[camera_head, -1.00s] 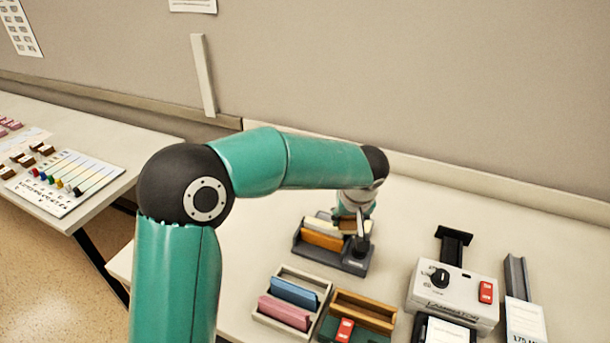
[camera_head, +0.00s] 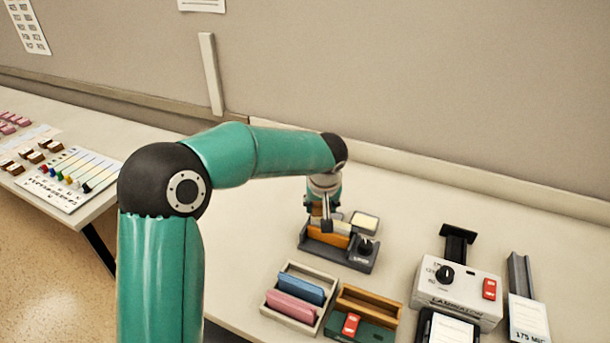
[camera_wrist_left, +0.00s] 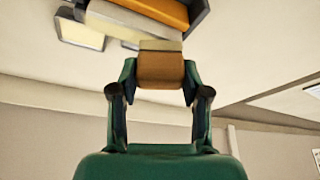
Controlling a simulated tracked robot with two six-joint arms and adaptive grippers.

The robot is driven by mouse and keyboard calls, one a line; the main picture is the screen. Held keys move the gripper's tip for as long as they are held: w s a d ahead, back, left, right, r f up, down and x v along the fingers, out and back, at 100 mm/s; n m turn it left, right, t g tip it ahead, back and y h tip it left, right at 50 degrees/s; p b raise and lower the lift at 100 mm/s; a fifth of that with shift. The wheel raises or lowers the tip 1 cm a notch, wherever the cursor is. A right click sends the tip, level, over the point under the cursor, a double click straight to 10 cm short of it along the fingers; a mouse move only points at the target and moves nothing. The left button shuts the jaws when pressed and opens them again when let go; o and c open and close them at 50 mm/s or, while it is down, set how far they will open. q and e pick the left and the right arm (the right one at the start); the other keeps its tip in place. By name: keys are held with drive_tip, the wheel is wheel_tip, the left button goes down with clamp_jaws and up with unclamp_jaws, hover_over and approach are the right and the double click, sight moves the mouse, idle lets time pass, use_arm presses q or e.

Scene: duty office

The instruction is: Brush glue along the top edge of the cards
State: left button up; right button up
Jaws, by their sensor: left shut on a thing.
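My left gripper (camera_head: 326,222) is shut on a brown brush (camera_wrist_left: 161,69) with a pale bristle edge, held over the left end of a dark grey holder (camera_head: 320,255). In the holder stand a cream card block (camera_head: 344,227) and an orange block (camera_head: 326,237). In the left wrist view the bristle edge overlaps the cream block (camera_wrist_left: 112,20); I cannot tell whether they touch. The orange block (camera_wrist_left: 160,9) is beyond it. A shallow dish (camera_head: 365,222) with a pale yellow surface, perhaps the glue, lies behind the holder. My right gripper is not in view.
A light tray (camera_head: 269,307) with blue and pink blocks and a wooden tray (camera_head: 370,301) stand in front. A laminator (camera_head: 456,288) is on the right. A wall is behind the table. The table between holder and laminator is clear.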

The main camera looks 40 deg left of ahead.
use_arm(q)
drive_tip(key=shift+s+a, duration=0.15)
drive_tip(key=shift+a, duration=0.65)
drive_tip(key=shift+s+a, duration=0.15)
drive_tip(key=shift+a, duration=0.6)
drive_tip(key=shift+r+p, duration=0.35)
drive_tip(key=shift+p, duration=0.15)
drive_tip(key=shift+r, duration=0.85)
wheel_tip(320, 180, up, 6)
drive_tip(key=p, duration=0.3)
drive_tip(key=shift+f+p, duration=0.2)
drive_tip(key=shift+p, duration=0.15)
drive_tip(key=shift+f, duration=0.1)
